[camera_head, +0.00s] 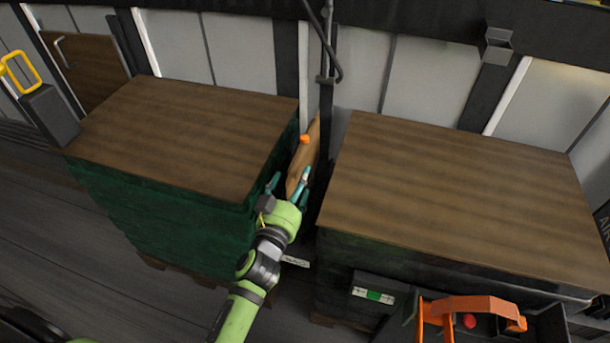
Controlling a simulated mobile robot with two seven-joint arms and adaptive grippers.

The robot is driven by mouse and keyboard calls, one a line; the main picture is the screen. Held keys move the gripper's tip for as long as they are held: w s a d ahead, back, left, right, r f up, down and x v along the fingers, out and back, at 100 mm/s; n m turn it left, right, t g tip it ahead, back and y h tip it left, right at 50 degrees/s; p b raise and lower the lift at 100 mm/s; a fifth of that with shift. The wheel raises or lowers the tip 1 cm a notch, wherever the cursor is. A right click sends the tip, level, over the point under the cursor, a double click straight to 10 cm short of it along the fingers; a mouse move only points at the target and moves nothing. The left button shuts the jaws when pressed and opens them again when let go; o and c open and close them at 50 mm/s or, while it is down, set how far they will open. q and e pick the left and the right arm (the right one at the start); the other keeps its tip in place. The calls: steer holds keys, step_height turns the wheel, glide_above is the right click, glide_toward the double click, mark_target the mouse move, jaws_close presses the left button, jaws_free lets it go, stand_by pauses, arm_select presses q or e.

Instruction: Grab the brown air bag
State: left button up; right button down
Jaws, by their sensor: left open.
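The brown air bag (307,155) stands upright in the narrow gap between two wood-topped stacks, with an orange valve (305,139) on its upper part. My left gripper (290,180) is open at the near end of the gap. Its teal fingers are spread, one on each side in front of the bag's lower part. I cannot tell whether a finger touches the bag. The lower part of the bag is hidden behind the gripper and in the gap. My right gripper is not in view.
The left green stack (150,220) and the right dark stack (430,250) wall in the gap. A black hose (327,45) hangs above it. A dark bin with an orange handle (470,306) is at the lower right. A grey box with a yellow handle (48,115) is at the left.

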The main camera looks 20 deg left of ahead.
arm_select(q)
steer(key=w, duration=0.3)
steer(key=shift+w+f, duration=0.15)
steer(key=shift+w, duration=0.1)
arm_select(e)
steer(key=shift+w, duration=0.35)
arm_select(q)
steer(key=shift+c, duration=0.5)
jaws_close()
steer(key=shift+r, duration=0.2)
